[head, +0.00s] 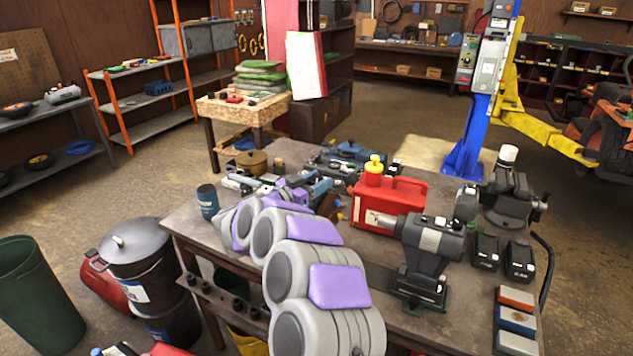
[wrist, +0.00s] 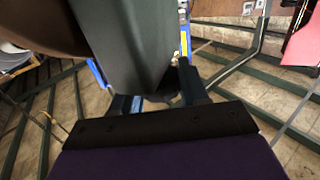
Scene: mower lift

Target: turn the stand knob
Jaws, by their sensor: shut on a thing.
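My gripper (wrist: 160,101) shows in the wrist view with its two dark fingers low in the middle. It is shut on a small dark thing (wrist: 174,99), which I take to be the stand knob. The knob is mostly hidden, and how far it is turned cannot be told. A large dark grey-green part (wrist: 130,45) fills the upper middle of the wrist view, right by the fingertips. In the head view my grey and purple arm reaches over the workbench, and I cannot make out the gripper or the knob there.
The workbench (head: 455,300) holds a red fuel can (head: 405,195), a dark vise-like tool (head: 425,255) and several small blocks. A blue lift post (head: 482,120) with a yellow arm (head: 540,130) stands behind. Dark green bars (wrist: 285,85) cross the wrist view's right side.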

